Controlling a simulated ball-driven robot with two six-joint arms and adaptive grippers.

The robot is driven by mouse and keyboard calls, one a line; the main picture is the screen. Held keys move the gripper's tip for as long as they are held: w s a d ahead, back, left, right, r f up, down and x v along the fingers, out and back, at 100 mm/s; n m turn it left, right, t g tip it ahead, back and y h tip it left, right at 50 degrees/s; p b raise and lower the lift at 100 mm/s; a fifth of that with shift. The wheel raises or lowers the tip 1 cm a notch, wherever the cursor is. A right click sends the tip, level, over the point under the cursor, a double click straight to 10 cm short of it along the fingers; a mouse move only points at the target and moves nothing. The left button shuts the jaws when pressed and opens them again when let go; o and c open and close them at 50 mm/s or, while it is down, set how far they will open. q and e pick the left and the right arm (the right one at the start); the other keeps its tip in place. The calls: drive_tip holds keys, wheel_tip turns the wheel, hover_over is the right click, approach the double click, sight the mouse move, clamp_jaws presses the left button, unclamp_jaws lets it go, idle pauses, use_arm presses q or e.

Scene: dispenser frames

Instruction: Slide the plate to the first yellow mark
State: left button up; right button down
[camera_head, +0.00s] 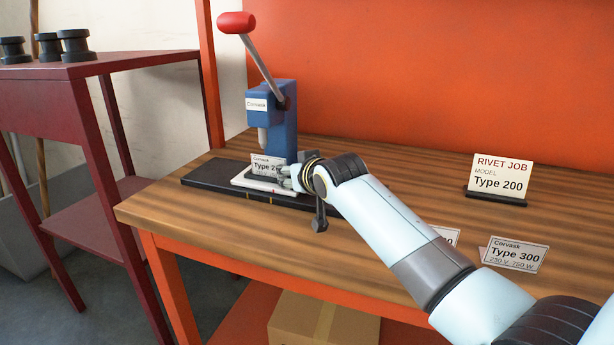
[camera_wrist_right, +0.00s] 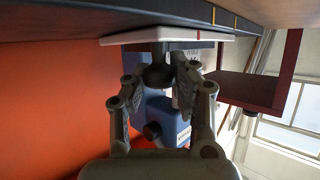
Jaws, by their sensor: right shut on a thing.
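The white plate (camera_head: 246,181) lies on the black rail (camera_head: 212,179) at the foot of the blue press (camera_head: 283,125). A label card reading "Type 2..." (camera_head: 266,164) stands up at it, partly covered. Yellow marks (camera_head: 248,196) show on the rail's front edge. My right gripper (camera_head: 287,178) is at the plate's right side. In the right wrist view, my fingers (camera_wrist_right: 164,70) close around a dark knob (camera_wrist_right: 157,75) by the white plate (camera_wrist_right: 150,37). The plate's edge bears a red line (camera_wrist_right: 198,35), near yellow marks on the rail (camera_wrist_right: 213,15). My left gripper is not in view.
The press lever with its red knob (camera_head: 236,23) rises to the upper left. A "Rivet job, Type 200" sign (camera_head: 499,178) stands at the back right. A "Type 300" card (camera_head: 514,254) lies in front right, with another card partly behind my arm. The front-left tabletop is clear.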

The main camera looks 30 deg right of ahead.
drive_tip(key=c, duration=1.1)
unclamp_jaws()
drive_tip(key=shift+o, duration=0.2)
drive_tip(key=d+v, duration=0.1)
drive_tip(key=v, duration=1.1)
drive_tip(key=shift+a, duration=0.4)
drive_tip(key=shift+s+f, duration=0.1)
